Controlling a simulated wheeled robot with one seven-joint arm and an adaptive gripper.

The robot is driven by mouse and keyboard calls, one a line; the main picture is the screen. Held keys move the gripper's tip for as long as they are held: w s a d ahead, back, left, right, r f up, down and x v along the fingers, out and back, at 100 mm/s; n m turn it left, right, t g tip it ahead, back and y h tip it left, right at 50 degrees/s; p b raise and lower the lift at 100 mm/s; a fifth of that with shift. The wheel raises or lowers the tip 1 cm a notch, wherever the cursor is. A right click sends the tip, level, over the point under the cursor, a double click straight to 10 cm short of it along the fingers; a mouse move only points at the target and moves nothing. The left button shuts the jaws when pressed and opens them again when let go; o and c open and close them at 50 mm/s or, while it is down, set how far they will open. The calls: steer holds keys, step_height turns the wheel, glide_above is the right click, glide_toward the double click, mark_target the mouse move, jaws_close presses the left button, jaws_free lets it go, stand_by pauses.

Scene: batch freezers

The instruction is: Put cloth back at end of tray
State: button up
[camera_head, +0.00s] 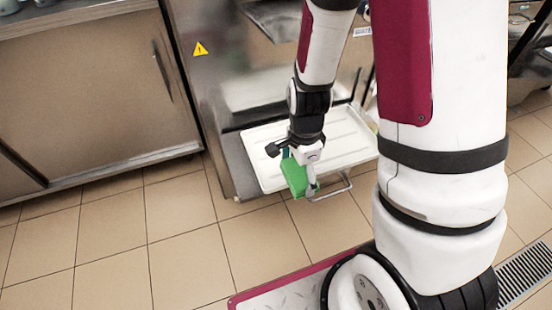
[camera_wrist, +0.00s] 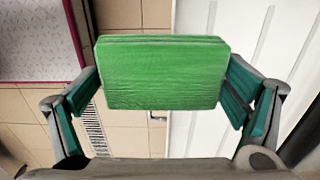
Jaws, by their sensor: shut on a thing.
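A green folded cloth (camera_head: 294,177) is in my gripper (camera_head: 300,180). In the wrist view the cloth (camera_wrist: 163,72) is a thick green block that fills the space between the two teal finger pads of my gripper (camera_wrist: 165,90). My gripper is shut on it. The white tray (camera_head: 345,152) sticks out low from the front of a steel machine. In the head view the cloth is at the tray's front left edge. In the wrist view the tray (camera_wrist: 215,135) lies behind the cloth and to its right. I cannot tell whether the cloth touches the tray.
A handle (camera_head: 335,188) juts out at the tray's front. The steel machine (camera_head: 200,100) with a yellow warning label rises behind the tray. A cabinet (camera_head: 85,90) stands at the left. Tiled floor (camera_head: 120,235) is open at the front left. A floor grate (camera_head: 523,274) lies at the right.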

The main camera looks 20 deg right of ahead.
steer(key=b, duration=0.2)
glide_above(277, 162)
steer(key=shift+f, duration=0.5)
steer(key=shift+f+b, duration=0.65)
steer(key=shift+f, duration=1.05)
steer(key=shift+f, duration=0.1)
steer(key=o, duration=0.8)
steer(key=shift+o, duration=0.7)
step_height(277, 162, up, 12)
steer(key=p, duration=0.4)
